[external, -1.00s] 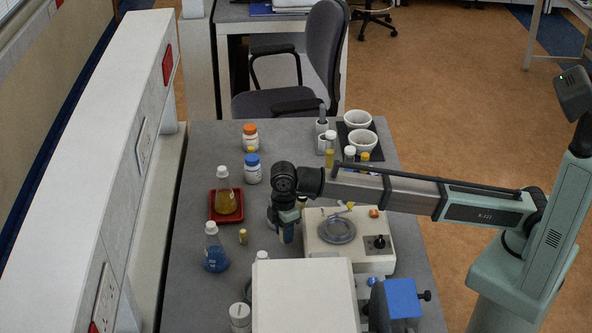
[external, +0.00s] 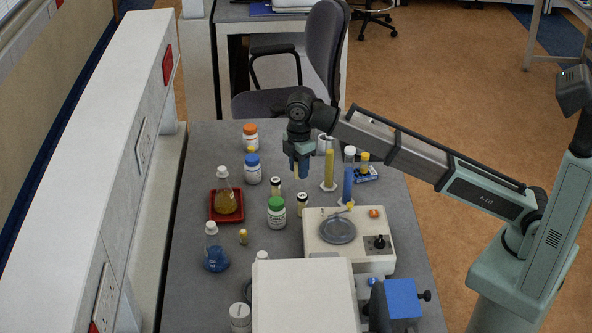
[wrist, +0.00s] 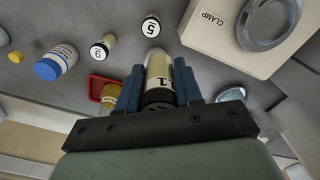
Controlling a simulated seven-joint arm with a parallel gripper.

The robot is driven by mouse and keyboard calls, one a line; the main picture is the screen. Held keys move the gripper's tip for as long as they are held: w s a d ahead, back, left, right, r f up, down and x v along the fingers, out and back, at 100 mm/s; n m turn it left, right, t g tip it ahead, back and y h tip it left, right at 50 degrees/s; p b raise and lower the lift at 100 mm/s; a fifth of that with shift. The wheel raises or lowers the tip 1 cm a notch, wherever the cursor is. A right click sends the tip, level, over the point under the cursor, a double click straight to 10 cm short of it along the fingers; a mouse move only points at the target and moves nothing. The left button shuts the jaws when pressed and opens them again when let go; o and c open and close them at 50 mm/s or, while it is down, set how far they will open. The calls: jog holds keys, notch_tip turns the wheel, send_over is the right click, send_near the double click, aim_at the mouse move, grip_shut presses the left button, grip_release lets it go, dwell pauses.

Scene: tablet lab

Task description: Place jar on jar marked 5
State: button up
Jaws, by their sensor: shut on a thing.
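My gripper (external: 298,172) is shut on a small yellowish jar (wrist: 159,68) with a dark band and a label that seems to read 1 or 11. It holds the jar between its blue fingers, above the bench. The jar marked 5 (wrist: 151,26) stands upright on the bench, ahead of the held jar and apart from it. In the external view it appears to be the small white-topped jar (external: 301,204) beside the clamp device. A similar jar marked 9 or 6 (wrist: 100,50) stands nearby; it also shows in the external view (external: 276,186).
The clamp device (external: 318,235) is right of the jars. A green-lidded bottle (external: 276,212), blue-lidded bottle (external: 252,170) and red tray (external: 212,214) with a flask (external: 227,201) stand left. Upright yellow (external: 329,170) and blue (external: 348,178) cylinders stand right of my gripper.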

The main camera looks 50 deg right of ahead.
jog(key=d+r, duration=0.1)
jog(key=d, duration=0.1)
send_near(302, 194)
jog(key=shift+s+f, duration=0.1)
jog(key=shift+f, duration=2.8)
jog(key=o, duration=1)
jog(key=shift+f, duration=0.1)
jog(key=shift+o, duration=0.2)
notch_tip(302, 194, up, 12)
